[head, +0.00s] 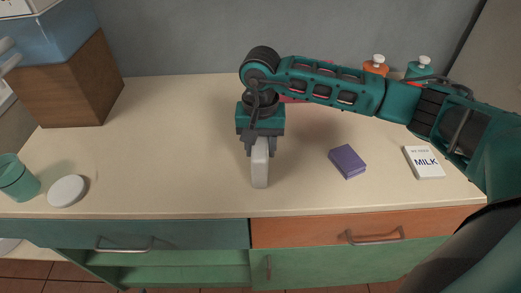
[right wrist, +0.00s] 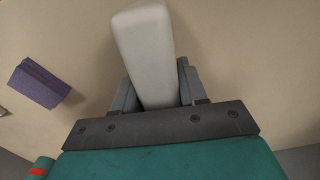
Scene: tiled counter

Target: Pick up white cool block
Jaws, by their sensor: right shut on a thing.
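The white block (head: 260,166) is a narrow, rounded bar at the middle of the counter in the head view. My right gripper (head: 261,146) comes down from above and is shut on its upper part. In the right wrist view the block (right wrist: 145,50) sticks out between the two fingers of the gripper (right wrist: 155,85). I cannot tell whether the block's lower end touches the counter. My left gripper is not in view.
A teal cup (head: 18,178) and white disc (head: 67,191) are at the left, with a wooden box (head: 75,80) behind. Bottles (head: 376,65) stand at the back right. Counter around the gripper is mostly clear.

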